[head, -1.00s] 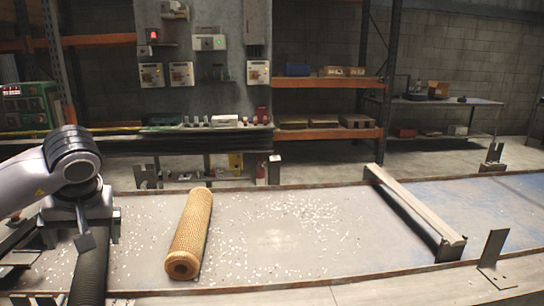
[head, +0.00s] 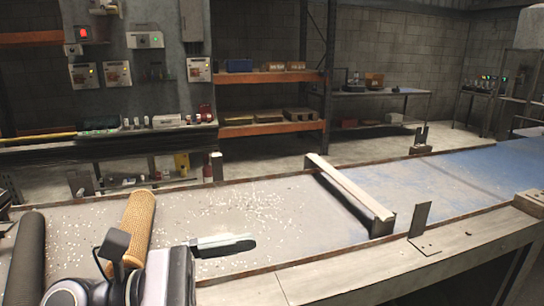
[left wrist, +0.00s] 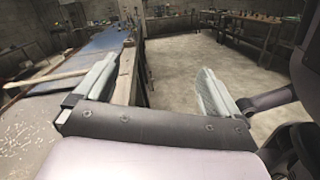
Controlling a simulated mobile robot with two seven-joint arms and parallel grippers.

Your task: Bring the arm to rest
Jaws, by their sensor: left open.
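My left gripper (head: 228,245) is in the lower middle of the head view, over the near side of the table, right of the mesh tube. In the left wrist view, its two fingers are wide apart, with nothing between them (left wrist: 155,88). The tan mesh tube (head: 138,218) lies on the table; my left arm hides its near end. The tube cannot be made out in the left wrist view. My right gripper is in neither view.
A dark cylinder (head: 28,255) lies left of the tube. White specks litter the grey table (head: 290,235). A raised crossbar (head: 348,188) spans it, with a blue surface (head: 430,180) beyond. An upright metal bracket (head: 420,220) stands at the near edge. Open floor shows in the left wrist view (left wrist: 190,55).

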